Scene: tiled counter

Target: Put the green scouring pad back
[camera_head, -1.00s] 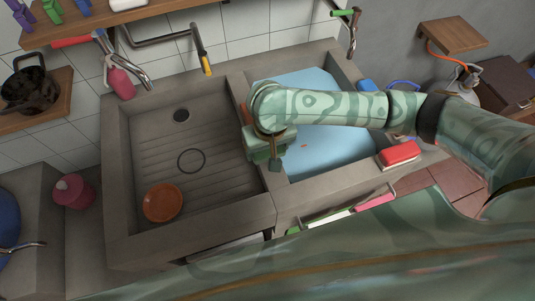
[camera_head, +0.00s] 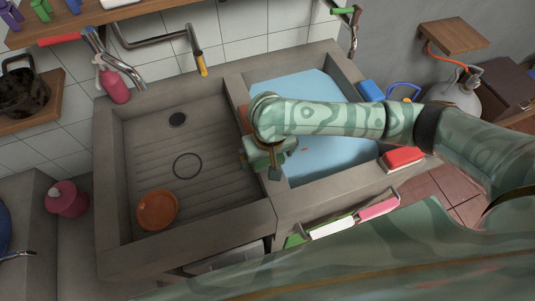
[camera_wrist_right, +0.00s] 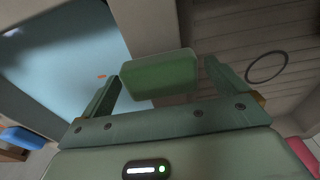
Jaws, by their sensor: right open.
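The green scouring pad (camera_wrist_right: 158,75) shows in the right wrist view as a green block between the two fingers of my right gripper (camera_wrist_right: 165,85). The fingers are open on either side of it. The pad appears over or on the grey divider between the two basins; I cannot tell whether it rests there. In the head view my right gripper (camera_head: 272,160) points down over that divider, and I cannot make out the pad apart from the gripper. My left gripper is not in view.
The left basin (camera_head: 200,150) holds an orange dish (camera_head: 157,210). The right basin has a light blue bottom (camera_head: 330,155). A red sponge (camera_head: 403,158) lies on the right front rim. Green, white and pink items (camera_head: 331,227) sit along the front. A tap (camera_head: 197,50) stands behind.

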